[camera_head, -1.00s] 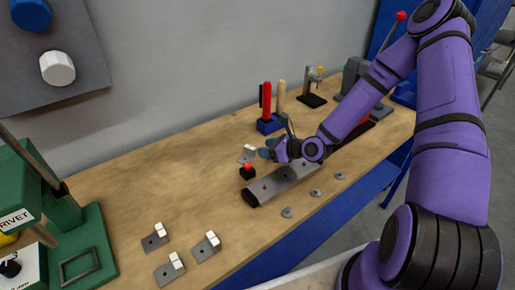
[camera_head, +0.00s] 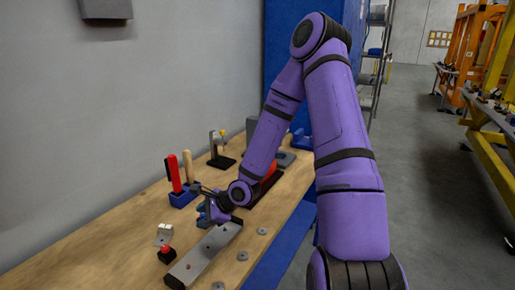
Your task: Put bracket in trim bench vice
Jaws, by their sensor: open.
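A small grey bracket with a white upright block (camera_head: 163,235) lies on the wooden bench at the left, near the wall. My gripper (camera_head: 204,212) is open, low over the bench to the right of this bracket and apart from it. Its fingertips are small and partly hidden, with nothing visible between them. A blue fixture (camera_head: 301,140) at the far end of the bench, partly hidden behind my arm, may be the bench vice; I cannot tell for sure.
A grey bar with holes (camera_head: 203,256) lies in front of my gripper, beside a red-knobbed black block (camera_head: 167,255). Several washers lie along the front edge. A blue holder with red and wooden handles (camera_head: 183,195) and a small stand (camera_head: 220,160) are behind.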

